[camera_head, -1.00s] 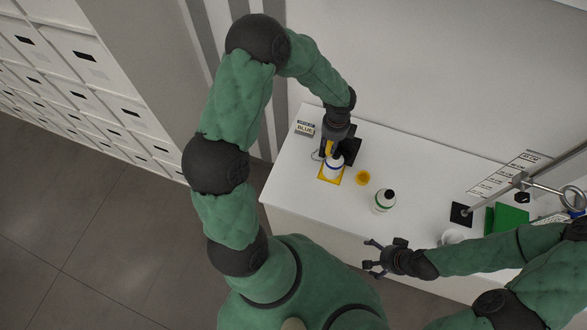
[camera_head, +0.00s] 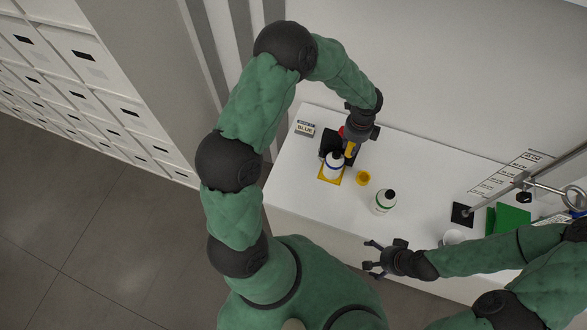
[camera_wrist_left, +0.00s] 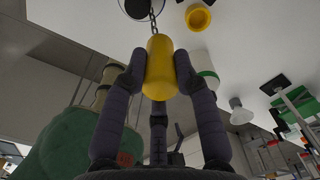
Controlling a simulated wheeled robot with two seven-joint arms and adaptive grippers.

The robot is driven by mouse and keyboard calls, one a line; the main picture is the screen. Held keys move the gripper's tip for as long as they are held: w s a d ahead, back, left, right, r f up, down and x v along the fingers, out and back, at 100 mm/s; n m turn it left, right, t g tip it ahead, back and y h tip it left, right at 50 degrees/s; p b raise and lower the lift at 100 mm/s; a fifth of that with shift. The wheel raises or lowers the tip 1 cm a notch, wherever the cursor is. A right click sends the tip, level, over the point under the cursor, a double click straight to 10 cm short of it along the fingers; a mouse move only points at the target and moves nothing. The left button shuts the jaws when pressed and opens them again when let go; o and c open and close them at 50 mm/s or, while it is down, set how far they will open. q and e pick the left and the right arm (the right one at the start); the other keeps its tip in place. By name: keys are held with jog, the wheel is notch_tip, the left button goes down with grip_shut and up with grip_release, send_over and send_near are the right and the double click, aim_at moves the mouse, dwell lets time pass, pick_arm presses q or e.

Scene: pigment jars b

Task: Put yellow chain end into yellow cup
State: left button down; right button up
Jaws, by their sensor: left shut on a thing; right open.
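My left gripper (camera_head: 349,152) is shut on the yellow chain end (camera_wrist_left: 160,68), a smooth yellow capsule held between its fingertips in the left wrist view. A metal chain (camera_wrist_left: 154,18) runs from its tip toward a dark-rimmed round thing at the top edge. The yellow cup (camera_head: 363,177) stands on the white table, just below and to the right of the left gripper in the head view. It also shows in the left wrist view (camera_wrist_left: 198,18), apart from the chain end. My right gripper (camera_head: 376,259) is open and empty near the table's front edge.
A green-banded bottle (camera_head: 385,201) stands right of the cup. The table between that bottle and the black pad (camera_head: 462,214) is clear.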

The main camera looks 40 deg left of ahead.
pick_arm(q)
jog(key=w+d+b, duration=0.1)
jog(key=w+d, duration=0.4)
jog(key=d, duration=0.3)
dwell(0.7)
jog(key=shift+s+a, duration=0.1)
notch_tip(320, 180, down, 10)
jog(key=b, duration=0.7)
jog(key=shift+r+m+b, duration=0.2)
jog(key=shift+m+b, duration=0.1)
jog(key=shift+f+b, duration=2.15)
jog(key=shift+f, duration=0.8)
jog(key=shift+f+b, duration=0.9)
jog(key=shift+f, duration=0.05)
